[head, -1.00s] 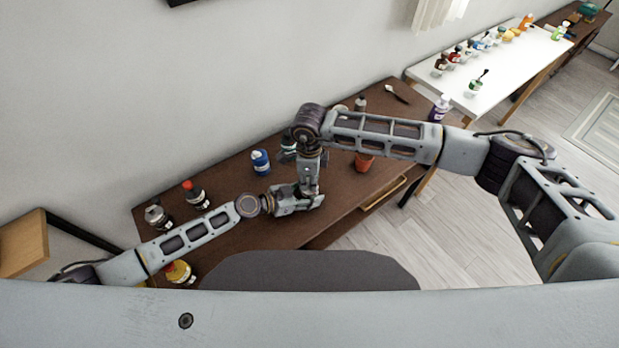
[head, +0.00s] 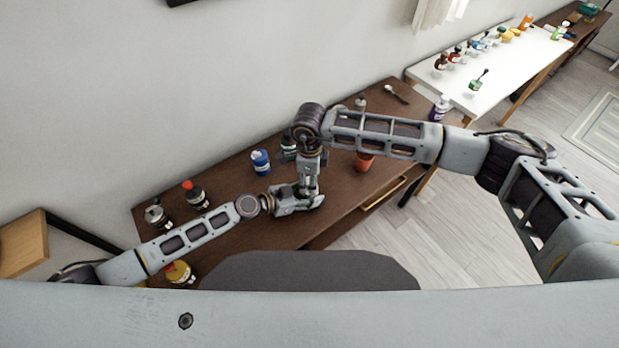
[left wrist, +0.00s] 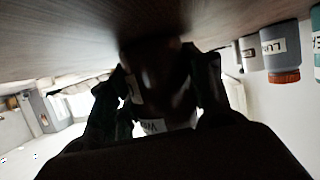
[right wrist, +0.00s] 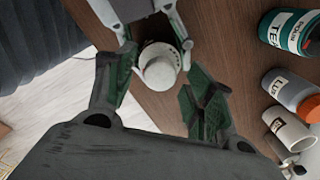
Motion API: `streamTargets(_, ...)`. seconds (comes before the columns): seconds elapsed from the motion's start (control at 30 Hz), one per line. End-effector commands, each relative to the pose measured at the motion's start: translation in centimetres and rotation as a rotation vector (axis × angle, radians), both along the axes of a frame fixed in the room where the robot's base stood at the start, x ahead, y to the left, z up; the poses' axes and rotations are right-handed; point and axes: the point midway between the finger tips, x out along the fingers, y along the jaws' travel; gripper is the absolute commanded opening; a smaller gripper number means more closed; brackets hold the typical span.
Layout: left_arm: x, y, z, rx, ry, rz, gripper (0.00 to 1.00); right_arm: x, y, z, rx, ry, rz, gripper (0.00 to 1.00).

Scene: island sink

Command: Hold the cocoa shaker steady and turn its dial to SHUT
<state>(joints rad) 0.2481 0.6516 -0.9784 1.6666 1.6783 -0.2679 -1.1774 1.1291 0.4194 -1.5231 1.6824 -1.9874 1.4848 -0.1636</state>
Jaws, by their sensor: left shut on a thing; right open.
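The cocoa shaker shows in the right wrist view as a round white top (right wrist: 158,66), seen from above. My left gripper (right wrist: 152,28) comes in from the top of that view and is shut on the shaker. In the left wrist view the shaker's dark body (left wrist: 160,80) is between the fingers, with part of a white label. My right gripper (right wrist: 163,88) is open, its fingers on either side of the white top; I cannot tell whether they touch it. In the head view both grippers meet over the table and hide the shaker. The dial's markings are not readable.
On the brown table (head: 240,240) stand a blue jar (head: 260,161), two bottles at left, a yellow-topped container (head: 180,272) and an orange pot (head: 365,161). A teal jar (right wrist: 285,38) and an orange-lidded jar (right wrist: 290,90) are near my right gripper.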

Motion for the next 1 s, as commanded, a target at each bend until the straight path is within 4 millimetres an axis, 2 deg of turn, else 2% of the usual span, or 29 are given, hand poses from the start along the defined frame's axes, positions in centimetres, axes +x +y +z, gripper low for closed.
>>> streamTargets(0.27, 0.0, 0.0, 0.0, 0.000, 0.000, 0.000, 0.23, 0.1, 0.0, 2.3, 0.001, -0.001, -0.001, 0.53)
streamTargets(0.7, 0.0, 0.0, 0.0, 0.000, 0.000, 0.000, 0.23, 0.1, 0.0, 8.7, 0.001, -0.003, 0.000, 0.53)
streamTargets(1.0, 0.0, 0.0, 0.0, 0.000, 0.000, 0.000, 0.23, 0.1, 0.0, 11.5, 0.000, -0.001, -0.001, 0.53)
